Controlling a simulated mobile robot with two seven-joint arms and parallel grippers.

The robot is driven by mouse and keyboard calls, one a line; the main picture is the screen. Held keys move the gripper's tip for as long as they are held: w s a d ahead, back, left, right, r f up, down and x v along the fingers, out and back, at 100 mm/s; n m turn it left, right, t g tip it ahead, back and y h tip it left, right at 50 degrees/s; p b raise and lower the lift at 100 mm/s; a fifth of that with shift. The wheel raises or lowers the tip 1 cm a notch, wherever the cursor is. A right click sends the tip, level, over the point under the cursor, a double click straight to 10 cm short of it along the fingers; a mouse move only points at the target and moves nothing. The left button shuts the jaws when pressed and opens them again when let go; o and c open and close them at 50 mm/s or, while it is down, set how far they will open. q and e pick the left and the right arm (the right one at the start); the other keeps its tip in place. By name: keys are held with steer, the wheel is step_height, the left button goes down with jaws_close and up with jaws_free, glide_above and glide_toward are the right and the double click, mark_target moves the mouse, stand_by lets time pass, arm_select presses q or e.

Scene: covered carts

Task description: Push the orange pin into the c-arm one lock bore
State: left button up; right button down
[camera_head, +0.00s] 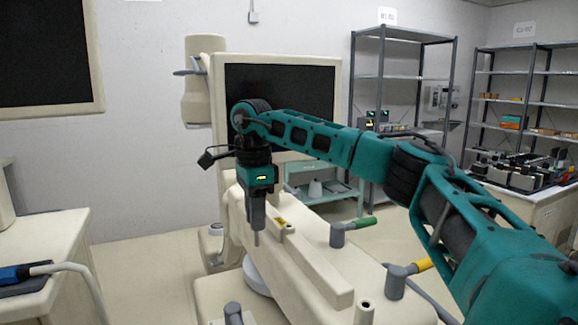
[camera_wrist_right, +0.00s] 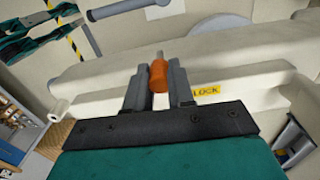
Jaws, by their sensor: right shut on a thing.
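My right gripper (camera_head: 256,222) points down above the long cream beam of the c-arm (camera_head: 310,270), close to a yellow label (camera_head: 280,221). In the right wrist view, its two grey fingers (camera_wrist_right: 160,82) are shut on the orange pin (camera_wrist_right: 158,76). The pin's grey end shows past the orange grip. In the head view, a thin grey tip shows below the fingers, and the orange grip is hidden. A yellow LOCK label (camera_wrist_right: 207,91) lies on the cream bar beside the fingers. I cannot make out the lock bore or whether the pin touches it. My left gripper is out of view.
Grey levers with a green grip (camera_head: 361,223) and a yellow grip (camera_head: 411,269) stand on the cream body to the right. A dark screen (camera_head: 300,95) stands behind my gripper. A cream cart (camera_head: 45,240) is at left, with open floor between.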

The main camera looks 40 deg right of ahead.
steer(key=d+r+m, duration=0.8)
steer(key=r+m, duration=0.1)
steer(key=m, duration=0.2)
steer(key=shift+s+d+m, duration=0.2)
steer(key=shift+s+m, duration=0.15)
steer(key=shift+m, duration=0.05)
step_height(320, 180, down, 6)
steer(key=b, duration=0.3)
steer(key=shift+r, duration=0.1)
stand_by(0.4)
steer(key=shift+p, duration=0.5)
